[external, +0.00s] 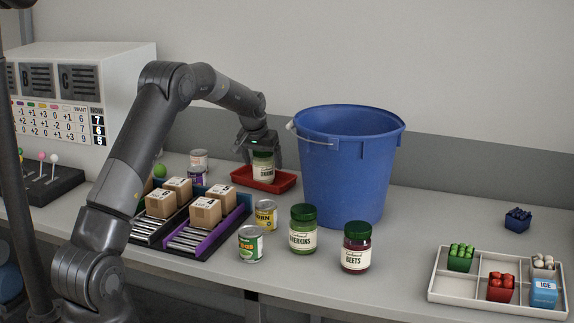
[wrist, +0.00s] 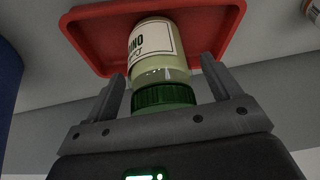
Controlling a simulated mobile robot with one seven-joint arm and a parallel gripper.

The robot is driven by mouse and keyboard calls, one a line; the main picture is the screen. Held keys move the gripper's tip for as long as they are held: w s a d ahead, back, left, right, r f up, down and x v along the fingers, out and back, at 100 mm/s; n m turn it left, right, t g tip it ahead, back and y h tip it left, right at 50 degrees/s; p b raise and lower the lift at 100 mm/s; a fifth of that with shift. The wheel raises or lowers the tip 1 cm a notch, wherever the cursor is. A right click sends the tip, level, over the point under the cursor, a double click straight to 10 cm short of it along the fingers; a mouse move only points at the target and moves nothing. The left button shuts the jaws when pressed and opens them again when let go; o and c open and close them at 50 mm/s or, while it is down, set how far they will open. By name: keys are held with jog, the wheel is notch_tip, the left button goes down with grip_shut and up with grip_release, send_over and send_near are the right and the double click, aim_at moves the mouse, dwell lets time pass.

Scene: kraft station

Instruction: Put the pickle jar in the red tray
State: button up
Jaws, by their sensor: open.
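A jar with pale green contents, a white label and a green lid (external: 263,166) is at the red tray (external: 284,184), upright and apparently standing in it. In the wrist view the jar (wrist: 158,65) shows against the red tray (wrist: 95,38), its lid towards my gripper. My gripper (external: 260,150) is open, its fingers on either side of the jar; the wrist view also shows the gripper (wrist: 160,85). The label is only partly readable. A green-lidded jar labelled gherkins (external: 303,232) and a dark-red jar labelled beets (external: 355,248) stand on the bench.
A tall blue bucket (external: 345,165) stands close right of the red tray. Cans, including a corn can (external: 265,215) and a green-labelled can (external: 250,245), stand in front. Roller racks with cartons (external: 205,213) are at left. A white divided tray (external: 435,283) lies at right.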

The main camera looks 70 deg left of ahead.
jog(key=v, duration=1.1)
